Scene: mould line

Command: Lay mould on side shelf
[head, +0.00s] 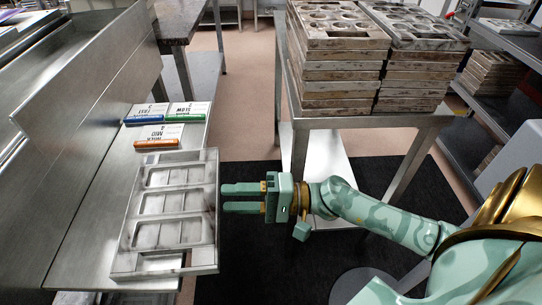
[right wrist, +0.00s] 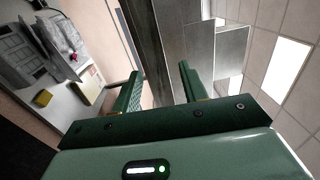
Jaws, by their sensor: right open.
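The mould (head: 145,205), a grey rectangular plate with several shallow cavities, lies on the steel side shelf (head: 85,235) in the head view. Its right edge seems to reach past the shelf's right edge. My right gripper (head: 225,198) is open and empty, with its two green fingers pointing left at the mould's right edge. The fingertips are very close to that edge; I cannot tell whether they touch it. In the right wrist view both fingers (right wrist: 160,85) show spread apart, with grey metal surfaces beyond them. My left gripper is not in view.
Green, blue and orange labelled boxes (head: 157,136) lie on the shelf behind the mould. A tall steel panel (head: 95,85) bounds the shelf on the left. A steel table (head: 400,120) with stacked moulds (head: 345,60) stands at the back right. A dark mat (head: 265,260) covers the floor.

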